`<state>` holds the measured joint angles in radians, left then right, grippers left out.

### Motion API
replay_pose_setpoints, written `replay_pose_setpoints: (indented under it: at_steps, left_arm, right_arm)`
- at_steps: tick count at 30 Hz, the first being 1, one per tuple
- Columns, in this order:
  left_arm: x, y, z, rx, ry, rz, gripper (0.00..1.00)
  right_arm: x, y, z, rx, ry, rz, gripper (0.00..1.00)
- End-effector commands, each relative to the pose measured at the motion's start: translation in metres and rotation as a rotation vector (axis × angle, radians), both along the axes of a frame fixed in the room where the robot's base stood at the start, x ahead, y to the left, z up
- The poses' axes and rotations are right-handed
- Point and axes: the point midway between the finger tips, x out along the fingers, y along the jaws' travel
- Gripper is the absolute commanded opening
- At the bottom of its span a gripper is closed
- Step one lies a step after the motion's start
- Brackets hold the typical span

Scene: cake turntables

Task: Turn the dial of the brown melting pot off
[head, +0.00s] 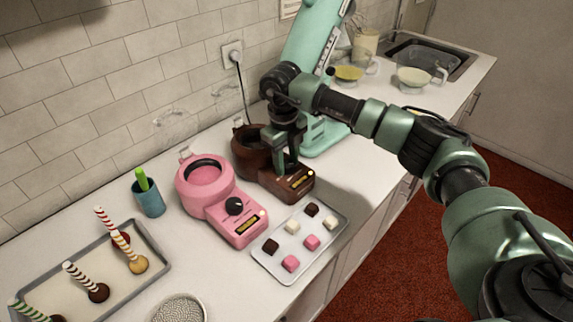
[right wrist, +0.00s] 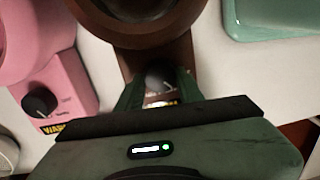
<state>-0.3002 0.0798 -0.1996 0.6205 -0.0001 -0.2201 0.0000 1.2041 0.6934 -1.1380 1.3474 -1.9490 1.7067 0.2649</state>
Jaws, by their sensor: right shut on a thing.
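The brown melting pot (head: 252,158) stands on the counter against the wall side, right of the pink one. My right gripper (head: 287,165) reaches down over this panel. In the right wrist view the gripper (right wrist: 158,85) has its fingers on either side of the dial (right wrist: 158,74) of the brown pot (right wrist: 140,20) and is shut on it. The dial's pointer is mostly hidden, so I cannot tell its setting. My left gripper is not in view.
The pink melting pot (head: 207,192) with a black dial (head: 234,206) stands close on the left. A tray (head: 330,247) of several sweets lies in front. The mint mixer (head: 325,136) stands just behind right. A blue cup (head: 150,200) is farther left.

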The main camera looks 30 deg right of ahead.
Motion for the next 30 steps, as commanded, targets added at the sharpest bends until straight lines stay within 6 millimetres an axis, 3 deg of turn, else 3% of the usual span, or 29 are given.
replay_pose_setpoints:
  at_steps: [15,30]
  left_arm:
    - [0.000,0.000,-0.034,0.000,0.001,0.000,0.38]
    - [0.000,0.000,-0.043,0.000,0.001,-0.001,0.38]
  right_arm:
    - [0.001,-0.002,-0.001,-0.001,-0.005,0.439,0.00]
    - [0.001,-0.002,0.001,0.000,-0.004,0.630,0.00]
